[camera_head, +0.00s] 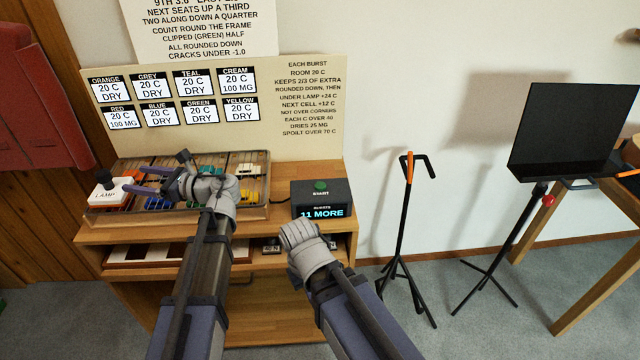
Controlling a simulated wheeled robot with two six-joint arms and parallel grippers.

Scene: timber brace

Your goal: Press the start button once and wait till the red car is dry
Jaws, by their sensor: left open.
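The start button (320,186) is a green knob on top of a black box, whose display (321,212) reads "11 MORE". A shallow divided tray (262,210) on the bench holds small coloured pieces, partly hidden by my left arm. A white lamp block (108,192) with a black knob stands over its front left cell. I cannot make out the red car there. The board's red label (121,117) reads 20 C, 100 MG. My left gripper (133,180) is open and empty beside the lamp. My right wrist is low before the black box; its fingers are hidden.
A notice board (300,75) stands behind the tray. The bench (325,170) has a lower shelf with dark items. To the right are a black stand (405,215), a music stand (570,130) and a wooden table (600,260).

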